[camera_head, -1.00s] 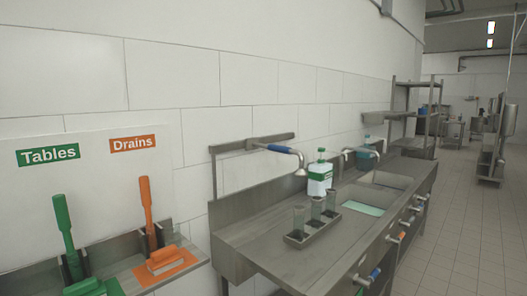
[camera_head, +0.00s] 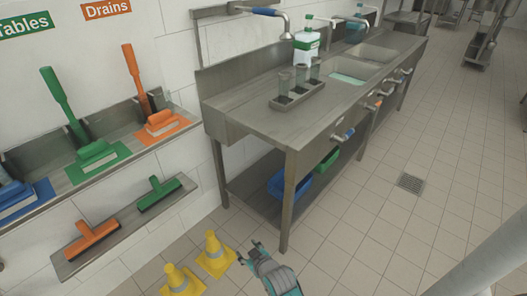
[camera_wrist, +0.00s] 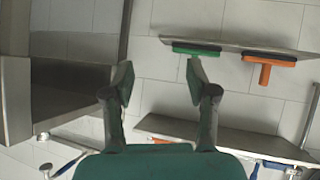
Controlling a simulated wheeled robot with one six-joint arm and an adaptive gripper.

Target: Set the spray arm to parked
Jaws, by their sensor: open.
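The spray arm (camera_head: 262,11) is a metal pipe with a blue grip and a downturned nozzle. It reaches out from a wall rail above the left end of the steel counter (camera_head: 240,105), behind the cups. It appears to show in the wrist view (camera_wrist: 66,166) too, at the bottom left, partly cut off. My gripper (camera_head: 250,253) is low in front of the counter, beside the yellow cones and well away from the spray arm. Its two fingers (camera_wrist: 160,85) stand apart with nothing between them in the wrist view.
Several cups stand in a rack (camera_head: 296,96) on the counter, beside a white and green bottle (camera_head: 306,46). Yellow cones (camera_head: 215,255) stand on the floor at left. Wall shelves hold brushes and squeegees (camera_head: 160,194). Valve handles (camera_head: 343,134) stick out in front.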

